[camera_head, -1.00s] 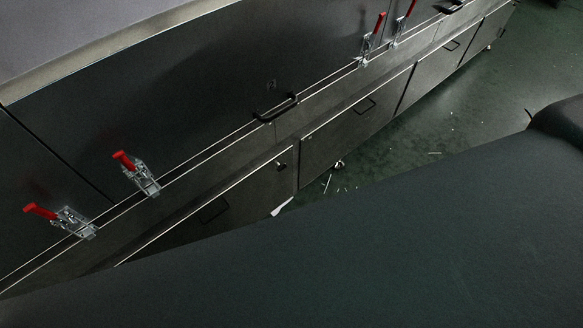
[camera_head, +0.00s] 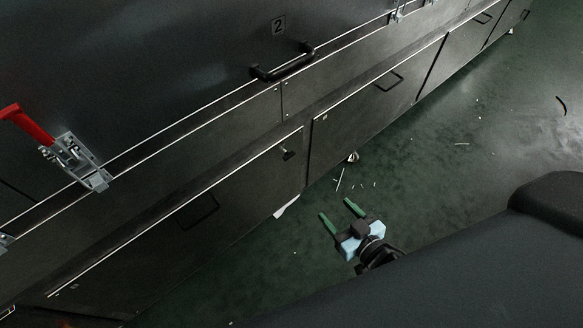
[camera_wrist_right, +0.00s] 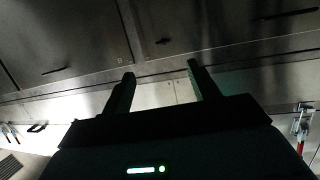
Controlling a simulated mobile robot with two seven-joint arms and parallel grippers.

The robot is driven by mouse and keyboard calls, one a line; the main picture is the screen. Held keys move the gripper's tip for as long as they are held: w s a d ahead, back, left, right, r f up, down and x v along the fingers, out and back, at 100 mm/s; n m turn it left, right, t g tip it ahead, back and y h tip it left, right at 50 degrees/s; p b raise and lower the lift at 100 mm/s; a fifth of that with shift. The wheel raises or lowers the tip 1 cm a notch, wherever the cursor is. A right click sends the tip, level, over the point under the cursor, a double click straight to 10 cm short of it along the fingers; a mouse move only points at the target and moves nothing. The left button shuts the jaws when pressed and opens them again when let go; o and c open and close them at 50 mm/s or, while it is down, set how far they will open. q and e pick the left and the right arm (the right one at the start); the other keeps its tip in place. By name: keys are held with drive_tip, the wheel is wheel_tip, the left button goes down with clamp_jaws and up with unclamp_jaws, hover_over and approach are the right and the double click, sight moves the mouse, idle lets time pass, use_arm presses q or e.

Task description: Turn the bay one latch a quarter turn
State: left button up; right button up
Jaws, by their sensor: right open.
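A small dark T-shaped latch (camera_head: 288,153) sits near the top right corner of a lower dark panel (camera_head: 215,200) in the head view. A small dark knob, likely the same latch (camera_wrist_right: 163,41), shows in the right wrist view. No label for bay one is readable, so I cannot tell for sure which latch is bay one's. My right gripper (camera_head: 335,208) has green fingers, open and empty, pointing toward the panels, below and right of the latch and apart from it. Its fingers also show in the right wrist view (camera_wrist_right: 160,70). My left gripper is not in view.
A red-handled toggle clamp (camera_head: 75,160) sticks out at the left. A black bar handle (camera_head: 283,63) is on the upper door below a "2" plate (camera_head: 278,26). A white scrap (camera_head: 286,207) and small debris lie on the green floor (camera_head: 450,180), which is mostly open.

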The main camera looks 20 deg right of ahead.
sight(291, 157)
use_arm(q)
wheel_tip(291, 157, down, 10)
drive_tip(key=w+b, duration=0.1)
drive_tip(key=b, duration=0.8)
use_arm(e)
drive_tip(key=w+a+f+n+t+y, duration=0.1)
drive_tip(key=w+f+n+t+y, duration=0.1)
drive_tip(key=w, duration=1.2)
drive_tip(key=shift+f+y, duration=0.7)
use_arm(q)
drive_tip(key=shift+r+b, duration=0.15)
drive_tip(key=shift+b, duration=0.15)
use_arm(e)
drive_tip(key=shift+a, duration=0.15)
drive_tip(key=b+x, duration=0.1)
drive_tip(key=x, duration=0.6)
drive_tip(key=shift+w+a+b, duration=0.1)
drive_tip(key=shift+w+b, duration=0.15)
drive_tip(key=shift+b, duration=0.1)
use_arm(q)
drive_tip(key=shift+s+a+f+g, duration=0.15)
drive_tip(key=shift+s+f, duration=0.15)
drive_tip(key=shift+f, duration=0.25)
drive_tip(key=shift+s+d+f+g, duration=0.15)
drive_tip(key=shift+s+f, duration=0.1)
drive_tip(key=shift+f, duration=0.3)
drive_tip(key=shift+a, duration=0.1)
